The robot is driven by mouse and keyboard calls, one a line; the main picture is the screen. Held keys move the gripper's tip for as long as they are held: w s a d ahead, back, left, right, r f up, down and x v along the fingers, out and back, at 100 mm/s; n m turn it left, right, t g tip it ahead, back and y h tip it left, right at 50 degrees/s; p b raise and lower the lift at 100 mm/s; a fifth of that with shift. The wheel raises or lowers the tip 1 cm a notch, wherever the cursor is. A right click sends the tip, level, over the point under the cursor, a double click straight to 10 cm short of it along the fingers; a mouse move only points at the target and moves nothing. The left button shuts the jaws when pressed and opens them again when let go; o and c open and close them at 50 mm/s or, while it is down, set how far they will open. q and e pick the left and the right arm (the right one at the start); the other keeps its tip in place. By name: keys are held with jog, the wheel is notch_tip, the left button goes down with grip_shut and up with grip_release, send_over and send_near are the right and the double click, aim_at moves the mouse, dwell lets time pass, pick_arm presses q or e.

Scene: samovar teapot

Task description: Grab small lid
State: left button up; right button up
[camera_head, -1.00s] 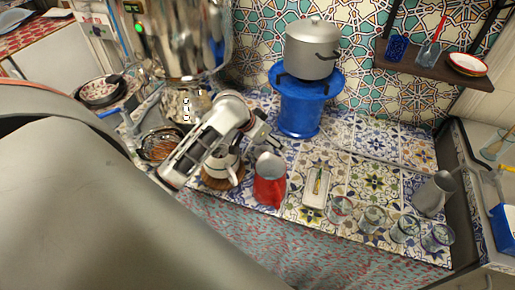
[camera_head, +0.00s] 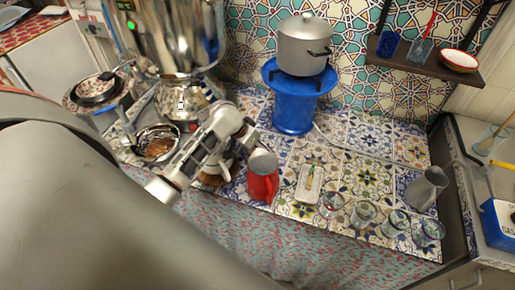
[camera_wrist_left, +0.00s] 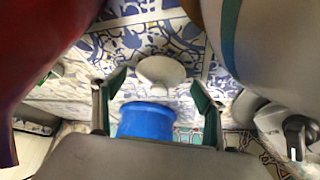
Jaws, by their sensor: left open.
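A small pale round disc, which looks like the small lid (camera_wrist_left: 162,72), lies on the patterned tiles in the left wrist view. It shows between and beyond the fingertips of my left gripper (camera_wrist_left: 158,95), which is open and empty. In the head view my left gripper (camera_head: 246,134) is above the tiles, behind the red pitcher and in front of the blue stove; the lid cannot be made out there. A white teapot (camera_head: 226,170) is partly hidden below the gripper. My right gripper is not in view.
The red pitcher (camera_head: 262,178) stands close beside the arm. The blue stove (camera_head: 293,108) carries a grey pot (camera_head: 303,48). A samovar (camera_head: 165,40) stands left. A small tray (camera_head: 309,184), several glasses (camera_head: 363,213) and a grey jug (camera_head: 424,189) are right.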

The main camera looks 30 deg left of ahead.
pick_arm(q)
jog(key=shift+w+f, duration=0.1)
jog(key=shift+f, duration=0.05)
jog(key=c, duration=1.2)
jog(key=shift+r, duration=0.2)
